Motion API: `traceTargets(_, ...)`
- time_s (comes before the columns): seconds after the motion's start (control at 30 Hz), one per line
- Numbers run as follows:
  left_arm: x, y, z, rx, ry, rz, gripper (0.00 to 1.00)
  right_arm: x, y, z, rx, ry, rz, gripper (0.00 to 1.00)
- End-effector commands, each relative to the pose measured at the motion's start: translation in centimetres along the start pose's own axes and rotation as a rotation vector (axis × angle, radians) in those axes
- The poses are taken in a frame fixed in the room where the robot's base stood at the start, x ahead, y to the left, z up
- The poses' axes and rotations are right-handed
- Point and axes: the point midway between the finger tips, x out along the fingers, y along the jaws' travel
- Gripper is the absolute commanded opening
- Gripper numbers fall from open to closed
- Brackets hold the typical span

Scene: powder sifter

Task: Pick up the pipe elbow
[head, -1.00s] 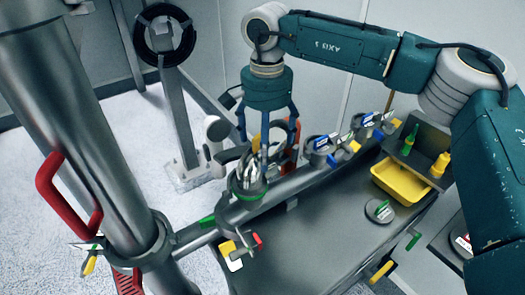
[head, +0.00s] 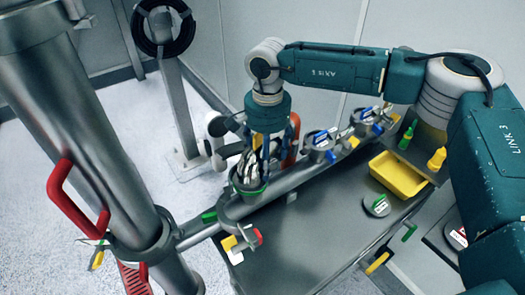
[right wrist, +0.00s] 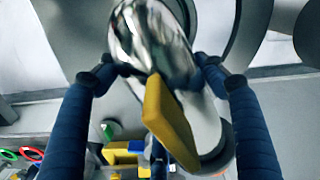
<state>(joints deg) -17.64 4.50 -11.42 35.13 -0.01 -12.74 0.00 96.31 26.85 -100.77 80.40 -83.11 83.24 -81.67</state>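The pipe elbow (right wrist: 150,45) is a shiny bent metal piece, and a yellow tab (right wrist: 168,120) shows in front of it in the right wrist view. In the head view the elbow (head: 246,172) shows partly behind my fingers, at the green-ringed port (head: 250,191) on the grey pipe. My right gripper (head: 258,160) comes down on it from above. Its blue fingertips (right wrist: 160,72) press in from both sides of the elbow, with a further finger lower down. Whether the elbow is clear of the port cannot be told. My left gripper is not in view.
A steel table carries a yellow tray (head: 398,180), a round grey disc (head: 377,204) and green and yellow bottles (head: 437,158). Two blue-handled ports (head: 319,146) sit along the pipe to the right. A thick column with a red handle (head: 66,198) stands at left.

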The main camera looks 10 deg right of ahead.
Motion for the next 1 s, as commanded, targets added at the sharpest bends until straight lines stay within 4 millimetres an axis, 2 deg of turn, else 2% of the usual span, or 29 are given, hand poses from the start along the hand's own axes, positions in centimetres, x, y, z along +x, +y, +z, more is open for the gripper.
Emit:
traceTargets(0.03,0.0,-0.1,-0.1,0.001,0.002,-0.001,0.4,-0.1,-0.1,0.0,0.0,0.0,-0.001,0.36)
traceTargets(0.13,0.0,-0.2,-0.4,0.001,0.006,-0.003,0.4,-0.1,-0.1,0.0,0.0,0.0,-0.002,0.16)
traceTargets(0.17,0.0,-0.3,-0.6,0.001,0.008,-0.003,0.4,-0.1,-0.1,0.0,0.0,0.0,-0.002,0.14)
traceTargets(0.4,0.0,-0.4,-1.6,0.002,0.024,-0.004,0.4,-0.2,-0.2,0.0,0.0,0.001,-0.005,0.13)
traceTargets(0.67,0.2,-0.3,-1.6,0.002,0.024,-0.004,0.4,-0.6,-0.2,-0.1,0.001,0.002,-0.006,0.13)
traceTargets(0.87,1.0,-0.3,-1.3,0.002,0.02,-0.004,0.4,-2.4,-0.2,-0.1,0.001,0.001,-0.008,0.13)
traceTargets(1.0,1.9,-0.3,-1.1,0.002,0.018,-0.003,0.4,-4.7,-0.2,-0.1,0.002,0.002,-0.009,0.13)
